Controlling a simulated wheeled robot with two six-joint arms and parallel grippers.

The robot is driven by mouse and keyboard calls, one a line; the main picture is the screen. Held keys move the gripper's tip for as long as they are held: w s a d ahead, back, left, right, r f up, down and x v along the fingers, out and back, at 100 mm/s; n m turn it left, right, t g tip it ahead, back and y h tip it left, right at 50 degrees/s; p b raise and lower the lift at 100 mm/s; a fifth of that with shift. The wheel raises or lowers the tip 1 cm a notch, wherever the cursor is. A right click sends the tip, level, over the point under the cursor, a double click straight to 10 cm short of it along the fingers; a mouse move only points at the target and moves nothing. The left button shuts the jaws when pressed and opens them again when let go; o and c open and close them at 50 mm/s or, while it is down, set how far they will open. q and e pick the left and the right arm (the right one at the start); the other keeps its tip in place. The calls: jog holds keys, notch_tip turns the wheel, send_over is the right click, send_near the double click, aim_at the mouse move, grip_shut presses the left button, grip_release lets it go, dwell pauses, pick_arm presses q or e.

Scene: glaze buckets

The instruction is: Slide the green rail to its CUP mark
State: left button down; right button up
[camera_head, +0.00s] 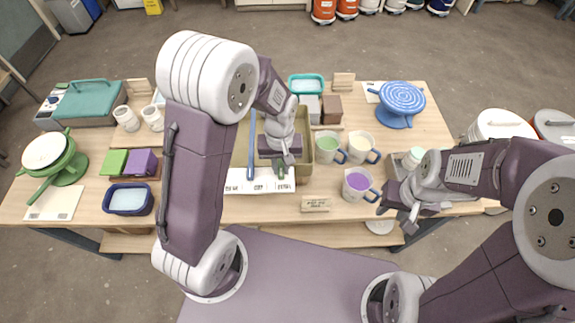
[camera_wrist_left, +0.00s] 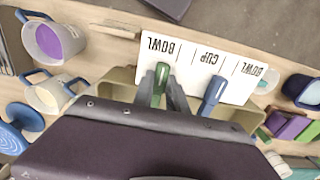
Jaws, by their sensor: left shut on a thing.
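The green rail (camera_wrist_left: 161,74) lies over the olive bin (camera_head: 306,160), its end reaching the white mark card (camera_head: 240,186). In the left wrist view the card's lettering is upside down, with CUP between two BOWL marks, and the green rail's end is by the left BOWL mark. The blue rail (camera_wrist_left: 213,92) is to its right, near CUP. My left gripper (camera_wrist_left: 168,103) is shut on the green rail; in the head view it (camera_head: 287,156) is above the bin. My right gripper (camera_head: 400,212) is empty, fingers apart, near the table's front right.
Green (camera_head: 326,147), cream (camera_head: 361,147) and purple (camera_head: 358,183) filled mugs stand right of the bin. A small wooden sign (camera_head: 316,204) is at the front edge. My left arm hides part of the table.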

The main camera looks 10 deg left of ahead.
aim_at(267, 174)
pick_arm(q)
jog(key=a, duration=0.4)
jog(key=shift+s+a+r, duration=0.15)
jog(key=shift+s, duration=0.25)
jog(key=c, duration=1.6)
grip_release()
jog(key=shift+o, duration=1.4)
jog(key=shift+s, duration=0.1)
notch_tip(267, 174, up, 9)
